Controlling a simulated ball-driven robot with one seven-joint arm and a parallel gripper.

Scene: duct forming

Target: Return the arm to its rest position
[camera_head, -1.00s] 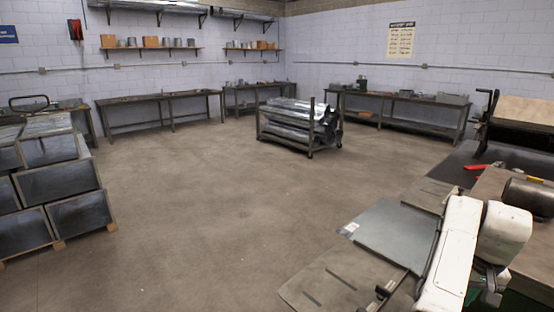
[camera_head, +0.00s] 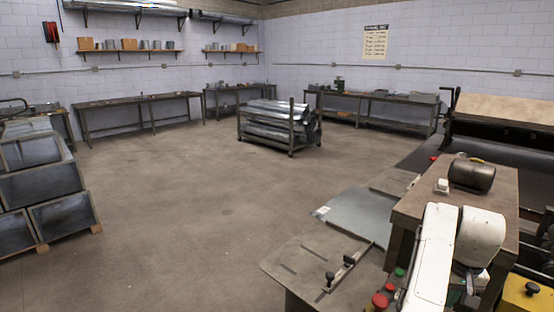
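My arm (camera_head: 432,262) shows at the lower right as white, rounded links. It is folded close to my body, in front of a wooden-topped bench (camera_head: 410,208). My gripper is not in view, so I cannot see its fingers or whether it holds anything.
A machine table (camera_head: 300,262) with a grey metal sheet (camera_head: 358,214) stands left of my arm. A dark cylinder (camera_head: 472,175) and small white block (camera_head: 442,185) sit on the bench. A duct cart (camera_head: 291,128) stands mid-room; stacked ducts (camera_head: 42,187) are at left. The floor between is open.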

